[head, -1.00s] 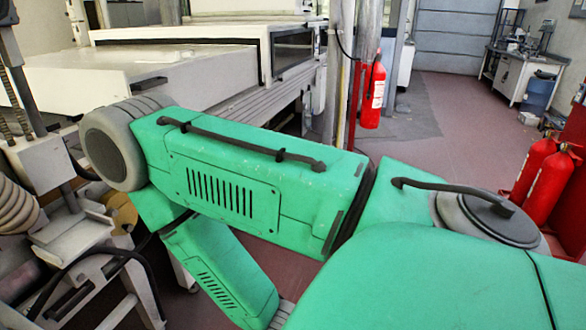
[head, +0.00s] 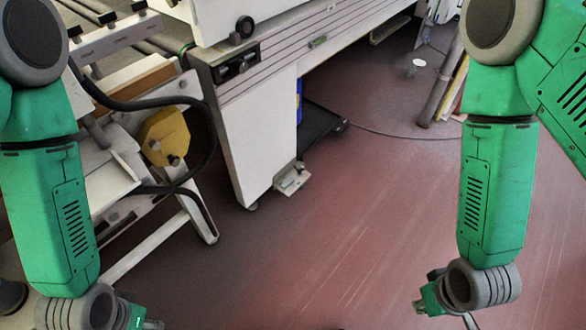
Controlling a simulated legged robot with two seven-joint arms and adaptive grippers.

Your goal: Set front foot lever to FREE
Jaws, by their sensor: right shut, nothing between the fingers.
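A small pale foot lever (head: 293,180) sticks out low at the foot of the white machine leg (head: 262,140), just above the red floor. Its marking is too small to read. My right gripper (head: 424,296) hangs low at the right of the head view, shut and empty, well apart from the lever. My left gripper (head: 145,322) is at the bottom left edge, partly cut off, so its fingers cannot be judged. It is also apart from the lever.
A dark cable (head: 395,134) crosses the floor behind the lever. The red floor (head: 330,255) between my arms is clear.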

